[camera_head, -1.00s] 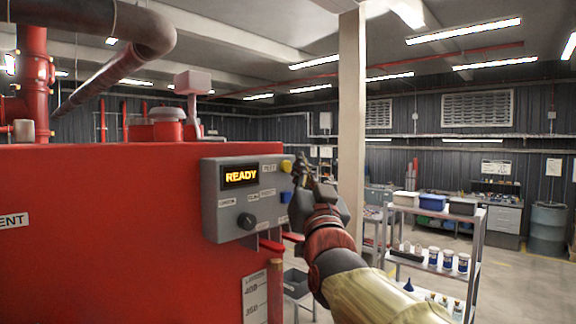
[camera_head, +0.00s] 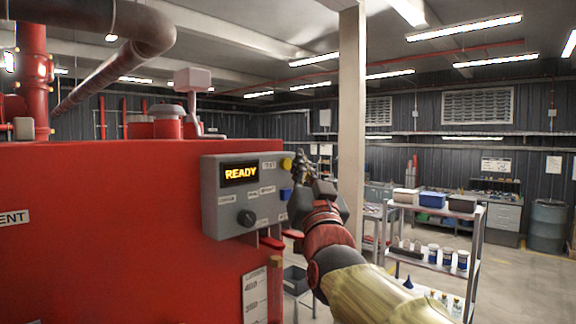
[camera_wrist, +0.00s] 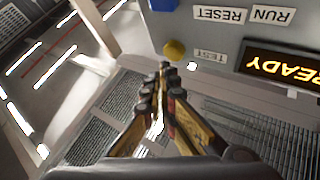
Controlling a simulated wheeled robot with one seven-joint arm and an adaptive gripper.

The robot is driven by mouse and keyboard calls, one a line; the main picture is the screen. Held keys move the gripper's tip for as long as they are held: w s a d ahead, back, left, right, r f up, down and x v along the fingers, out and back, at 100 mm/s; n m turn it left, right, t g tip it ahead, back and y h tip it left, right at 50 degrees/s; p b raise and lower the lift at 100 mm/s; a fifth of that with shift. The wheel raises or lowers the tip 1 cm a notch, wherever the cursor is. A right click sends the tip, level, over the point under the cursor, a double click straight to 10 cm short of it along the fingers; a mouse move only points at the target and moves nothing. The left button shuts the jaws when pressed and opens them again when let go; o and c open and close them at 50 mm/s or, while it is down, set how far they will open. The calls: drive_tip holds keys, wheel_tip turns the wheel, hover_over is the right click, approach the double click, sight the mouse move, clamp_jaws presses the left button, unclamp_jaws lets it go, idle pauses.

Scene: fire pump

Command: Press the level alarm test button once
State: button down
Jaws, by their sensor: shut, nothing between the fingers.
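A grey control box (camera_head: 222,210) is mounted on the corner of the red tank. Its lit display (camera_head: 240,174) reads READY. A yellow round button (camera_head: 287,164) sits at the upper right of the box; in the wrist view the yellow button (camera_wrist: 174,49) is beside the TEST label (camera_wrist: 209,56). A blue button (camera_head: 286,194) is below it. My gripper (camera_head: 299,156) is shut and empty, its tips just right of the yellow button. In the wrist view my gripper's tips (camera_wrist: 164,68) are close below the button; I cannot tell whether they touch.
The red tank (camera_head: 120,240) fills the left side. A black knob (camera_head: 246,218) is on the box's lower front, with a red lever (camera_head: 271,242) beneath. A shelf cart (camera_head: 440,236) with bins and bottles stands at right. A pale column (camera_head: 351,120) rises behind my arm.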

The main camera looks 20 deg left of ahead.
drive_tip(key=shift+a, duration=0.2)
idle(0.4)
drive_tip(key=shift+w+a, duration=0.15)
drive_tip(key=shift+a, duration=0.05)
drive_tip(key=shift+w+a, duration=0.2)
drive_tip(key=shift+a, duration=0.35)
idle(0.9)
drive_tip(key=shift+d+b, duration=0.15)
drive_tip(key=shift+b, duration=0.3)
drive_tip(key=shift+s+d+b, duration=0.35)
drive_tip(key=shift+d+b, duration=0.45)
drive_tip(key=shift+b, duration=0.05)
